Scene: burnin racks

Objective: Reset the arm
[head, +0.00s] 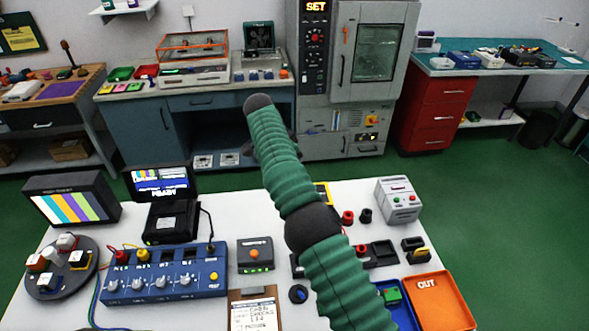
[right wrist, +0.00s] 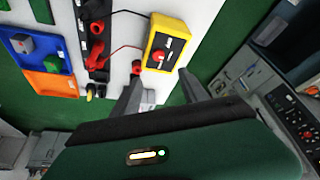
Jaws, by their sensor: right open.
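My right arm (head: 325,262), in a ribbed green sleeve with dark joints, rises from the bottom of the head view and reaches up over the white table (head: 330,195). Its gripper is mostly hidden behind the arm there. In the right wrist view my right gripper (right wrist: 162,76) shows two dark fingers spread apart, with nothing held between them. A yellow box with a red button (right wrist: 165,48) lies beyond the fingers. My left gripper is in neither view.
The table bears a blue panel with knobs (head: 165,275), a small monitor (head: 72,199), a grey box (head: 398,200), an orange OUT tray (head: 438,300) and a clipboard (head: 252,310). A tall oven cabinet (head: 345,150) stands behind. Green floor (head: 490,190) is clear on the right.

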